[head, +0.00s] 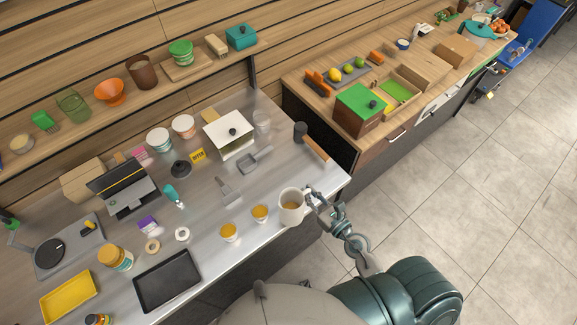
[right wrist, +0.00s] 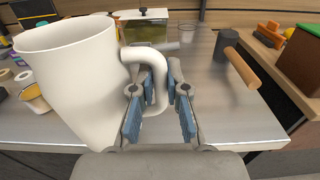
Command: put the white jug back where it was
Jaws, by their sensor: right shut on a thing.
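The white jug (head: 292,207) is at the front right of the steel counter, close to its edge; the head view shows brownish contents inside. It fills the left of the right wrist view (right wrist: 72,85), its handle towards me. My right gripper (head: 313,197) is at the handle, on the jug's right side. In the right wrist view its blue-padded fingers (right wrist: 158,105) are on both sides of the handle, shut on it. I cannot tell whether the jug's base touches the counter. My left gripper is not in view.
Two small yellow-filled cups (head: 260,213) (head: 228,232) stand just left of the jug. A dark-headed mallet (head: 314,146) with a wooden handle lies behind it. A metal scoop (head: 254,160) and a black tray (head: 167,279) are on the counter. Bare steel (head: 285,172) shows behind the jug.

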